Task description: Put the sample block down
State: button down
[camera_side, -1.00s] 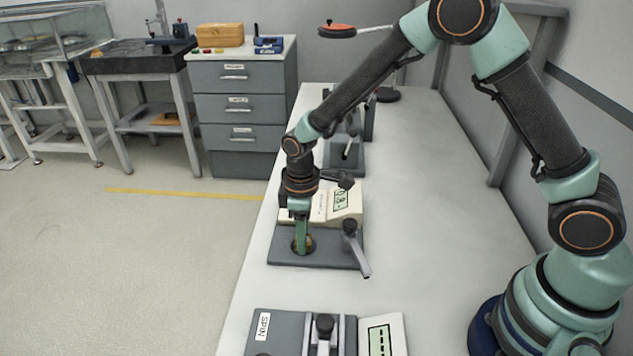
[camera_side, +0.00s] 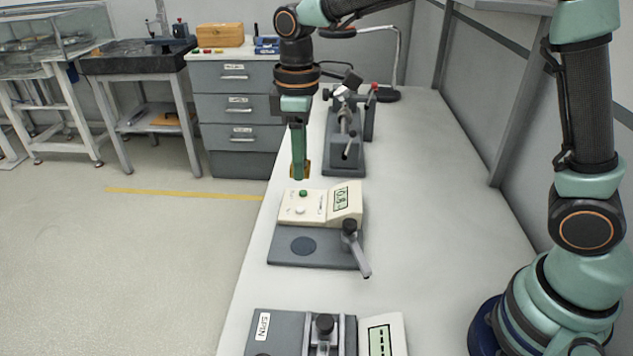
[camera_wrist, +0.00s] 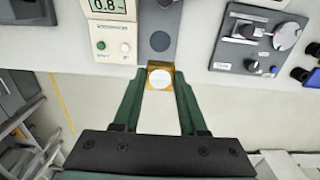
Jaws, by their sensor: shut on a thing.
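My gripper (camera_side: 299,174) is shut on the sample block (camera_side: 307,170), a small brass-coloured block. It holds the block in the air near the bench's left edge, above and behind the cream meter (camera_side: 319,204) in the side view. In the wrist view, the block (camera_wrist: 151,73) sits between the green fingertips and shows a pale round face in a yellow square rim. The meter's grey base plate (camera_side: 335,255) carries an empty dark round spot (camera_side: 303,246), which also shows in the wrist view (camera_wrist: 160,41). The meter's display reads about 0.8.
A clamp-like device (camera_side: 344,145) stands farther back on the bench. A grey unit labelled SPIN (camera_side: 280,330) stands at the front, with a display panel (camera_side: 383,338) beside it. A lever with a black knob (camera_side: 352,240) rises from the meter's base. The bench's right side (camera_side: 440,220) is clear.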

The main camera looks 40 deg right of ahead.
jog(key=shift+a+r, duration=0.1)
jog(key=shift+r, duration=0.4)
jog(key=s+a, duration=0.5)
jog(key=a, duration=0.3)
send_over(288, 288)
notch_tip(288, 288, down, 16)
jog(key=shift+f, duration=2.3)
jog(key=shift+f, duration=0.1)
jog(key=shift+c, duration=2.2)
grip_release()
